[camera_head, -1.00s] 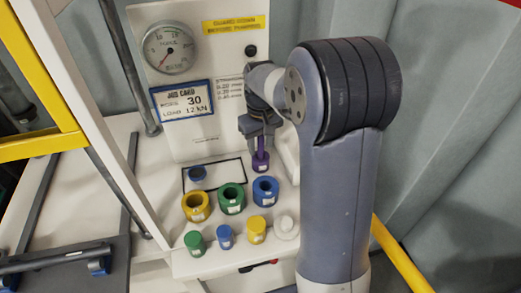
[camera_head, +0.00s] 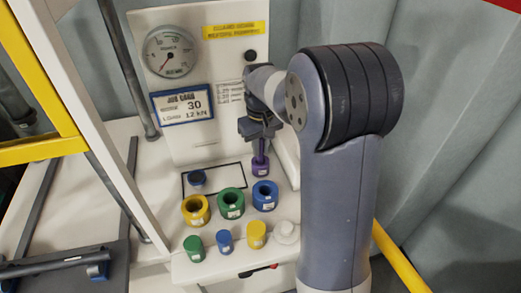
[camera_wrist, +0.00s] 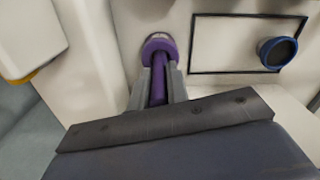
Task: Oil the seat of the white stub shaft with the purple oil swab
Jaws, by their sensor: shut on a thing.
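The purple oil swab (camera_head: 260,165) is upright at the back right of the bench, below the panel. My gripper (camera_head: 259,142) is above it, shut on its shaft. In the wrist view the two grey fingers (camera_wrist: 159,88) lie on either side of the purple shaft (camera_wrist: 158,75), with the wider purple end (camera_wrist: 160,46) beyond the tips. I cannot tell whether the swab touches the bench. The white stub shaft (camera_head: 286,232) stands at the right end of the front row. My arm passes close to its right in the head view.
Yellow (camera_head: 195,210), green (camera_head: 231,203) and blue (camera_head: 265,195) rings form the middle row. Green (camera_head: 194,248), blue (camera_head: 225,240) and yellow (camera_head: 256,234) stub shafts stand in front. A dark blue round piece (camera_head: 197,178) sits in a black-outlined rectangle. The gauge panel (camera_head: 205,120) stands behind.

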